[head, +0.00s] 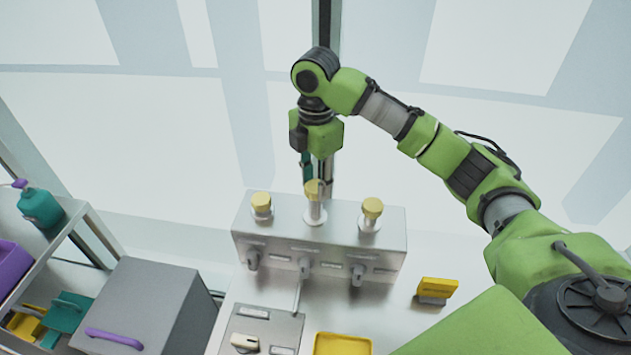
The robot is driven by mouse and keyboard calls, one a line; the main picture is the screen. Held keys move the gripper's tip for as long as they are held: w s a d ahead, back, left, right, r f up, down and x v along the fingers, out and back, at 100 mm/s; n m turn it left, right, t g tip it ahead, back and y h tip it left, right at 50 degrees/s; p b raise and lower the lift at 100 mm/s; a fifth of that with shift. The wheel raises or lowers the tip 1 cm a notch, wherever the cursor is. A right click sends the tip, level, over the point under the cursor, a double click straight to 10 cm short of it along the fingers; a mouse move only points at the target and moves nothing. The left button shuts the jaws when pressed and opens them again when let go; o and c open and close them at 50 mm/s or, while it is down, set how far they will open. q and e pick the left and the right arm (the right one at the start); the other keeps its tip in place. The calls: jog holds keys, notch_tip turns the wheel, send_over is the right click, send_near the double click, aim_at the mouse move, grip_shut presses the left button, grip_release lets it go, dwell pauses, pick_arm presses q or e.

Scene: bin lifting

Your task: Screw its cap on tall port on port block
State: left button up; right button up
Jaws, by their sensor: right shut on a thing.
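The grey port block (390,235) stands on the bench with three ports on top. The tall port (315,212) is the middle one. A yellow cap (313,188) is at its top; I cannot tell whether it is seated or just above. My right gripper (320,180) points down from above and is shut at this cap, partly behind it in the picture. The left port (262,213) and the right port (369,222) each carry a yellow cap. My left gripper is out of view.
Levers (304,266) stick out from the block's front. A panel (258,332), a yellow tray (342,344) and a yellow-and-grey block (436,291) are in front. A grey box (150,300) and a shelf with a teal bottle (40,206) stand at the left.

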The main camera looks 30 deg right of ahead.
jog(key=m, duration=0.5)
jog(key=o, duration=0.9)
jog(key=n, duration=0.5)
jog(key=shift+n, duration=0.4)
jog(key=n, duration=0.6)
jog(key=shift+n, duration=0.3)
